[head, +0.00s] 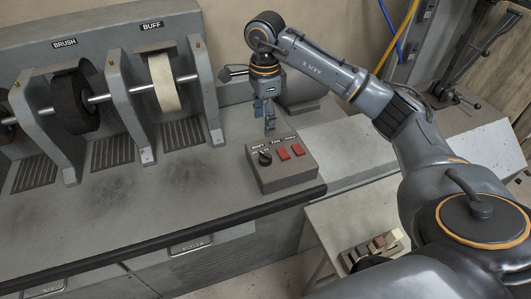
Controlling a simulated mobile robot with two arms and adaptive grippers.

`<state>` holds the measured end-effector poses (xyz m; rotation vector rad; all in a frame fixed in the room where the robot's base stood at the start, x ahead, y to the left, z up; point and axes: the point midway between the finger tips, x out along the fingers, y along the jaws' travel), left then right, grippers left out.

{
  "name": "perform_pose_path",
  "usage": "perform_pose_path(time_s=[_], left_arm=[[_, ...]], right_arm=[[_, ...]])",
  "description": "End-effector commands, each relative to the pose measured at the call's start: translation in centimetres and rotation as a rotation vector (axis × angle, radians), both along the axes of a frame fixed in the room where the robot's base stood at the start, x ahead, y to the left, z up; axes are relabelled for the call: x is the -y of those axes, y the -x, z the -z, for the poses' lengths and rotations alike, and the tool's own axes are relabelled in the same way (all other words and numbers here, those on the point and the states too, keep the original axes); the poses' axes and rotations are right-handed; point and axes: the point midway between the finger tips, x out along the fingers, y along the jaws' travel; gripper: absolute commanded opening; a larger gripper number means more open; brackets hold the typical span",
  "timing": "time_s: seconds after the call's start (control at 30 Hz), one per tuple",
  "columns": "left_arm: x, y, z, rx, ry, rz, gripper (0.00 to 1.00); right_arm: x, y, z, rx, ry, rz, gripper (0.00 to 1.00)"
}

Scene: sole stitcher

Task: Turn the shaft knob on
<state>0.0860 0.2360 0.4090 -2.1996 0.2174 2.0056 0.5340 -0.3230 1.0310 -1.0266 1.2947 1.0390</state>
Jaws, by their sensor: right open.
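The shaft knob (265,157) is a small black rotary knob on the sloped top of a grey control box (285,177). The box stands near the front right corner of the bench, with two red switches (290,152) to the right of the knob. The knob's exact setting is too small to read. My right gripper (265,122) points down above and just behind the box, apart from the knob. It is open and empty. My left gripper is not in view.
The grey bench holds a machine with a dark brush wheel (75,103) and a pale buff wheel (164,83) on a shaft (118,93). Bare bench top (205,190) lies left of the box. A low stand with small blocks (378,243) is at lower right.

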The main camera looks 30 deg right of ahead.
Motion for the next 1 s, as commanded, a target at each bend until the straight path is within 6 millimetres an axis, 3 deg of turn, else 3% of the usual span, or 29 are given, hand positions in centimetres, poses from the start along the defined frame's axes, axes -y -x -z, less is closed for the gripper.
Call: perform_pose_path(time_s=[0.17, 0.7, 1.0], left_arm=[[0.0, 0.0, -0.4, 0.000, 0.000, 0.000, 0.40], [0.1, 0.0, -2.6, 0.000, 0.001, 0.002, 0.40], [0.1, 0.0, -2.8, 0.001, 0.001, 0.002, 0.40]], right_arm=[[0.5, 0.2, 1.5, -0.013, 0.020, 0.003, 0.61], [0.3, 0.2, 11.8, -0.011, 0.014, 0.002, 0.61], [0.4, 0.1, 13.6, -0.007, 0.016, 0.002, 0.61]])
